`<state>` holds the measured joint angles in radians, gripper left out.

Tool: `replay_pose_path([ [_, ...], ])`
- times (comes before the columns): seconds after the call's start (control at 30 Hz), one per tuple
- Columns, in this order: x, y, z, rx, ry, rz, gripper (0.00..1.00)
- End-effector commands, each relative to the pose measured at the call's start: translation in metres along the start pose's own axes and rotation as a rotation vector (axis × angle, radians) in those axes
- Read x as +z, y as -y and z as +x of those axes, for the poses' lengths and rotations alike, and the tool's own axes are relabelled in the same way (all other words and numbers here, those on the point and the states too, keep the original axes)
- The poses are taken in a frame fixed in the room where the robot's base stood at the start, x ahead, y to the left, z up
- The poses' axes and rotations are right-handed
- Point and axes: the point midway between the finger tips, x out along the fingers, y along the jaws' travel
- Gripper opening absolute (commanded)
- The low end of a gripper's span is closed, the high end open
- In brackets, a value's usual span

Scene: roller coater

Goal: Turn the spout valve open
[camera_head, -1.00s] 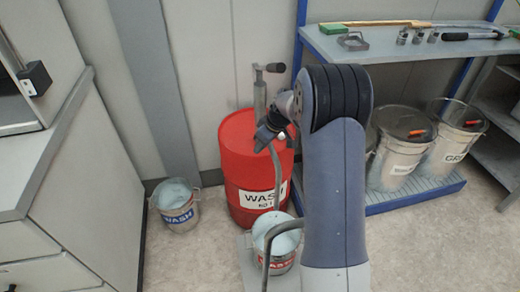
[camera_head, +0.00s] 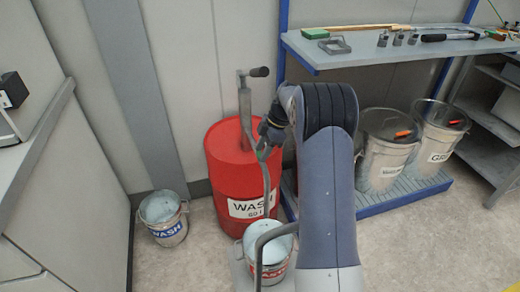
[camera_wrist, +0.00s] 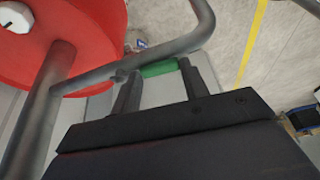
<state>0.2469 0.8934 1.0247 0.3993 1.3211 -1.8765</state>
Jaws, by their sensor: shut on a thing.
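The spout valve's green handle (camera_wrist: 158,69) sits by the grey spout pipe (camera_wrist: 110,68) in the wrist view. My gripper (camera_wrist: 160,77) has one finger at each end of the handle and is shut on it. In the head view my gripper (camera_head: 264,143) is at the pipe, in front of the red wash drum (camera_head: 228,165). My arm and wrist hide the handle there, and I cannot tell how far the valve is turned. A grey pump with a crank (camera_head: 244,103) stands on the drum. The spout curves down towards a wash bucket (camera_head: 252,270).
Another wash bucket (camera_head: 164,228) stands on the floor at the left. A blue-framed shelf (camera_head: 375,60) with tools is behind my arm. Lidded metal buckets (camera_head: 380,165) stand on its lower rack at the right. A grey cabinet (camera_head: 60,200) borders the left.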

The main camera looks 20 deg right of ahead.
Motion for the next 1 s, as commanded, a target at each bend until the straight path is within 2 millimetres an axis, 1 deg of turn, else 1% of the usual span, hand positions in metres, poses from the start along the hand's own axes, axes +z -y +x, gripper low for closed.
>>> replay_pose_path([
  [0.23, 0.0039, -0.0008, -0.0014, -0.025, 0.001, -0.059, 0.01],
  [0.7, 0.0046, -0.0009, -0.0016, -0.029, 0.003, -0.072, 0.01],
  [0.73, 0.0046, -0.0009, -0.0016, -0.029, 0.003, -0.072, 0.44],
  [1.0, 0.0041, -0.001, -0.0015, -0.029, 0.002, -0.07, 0.65],
])
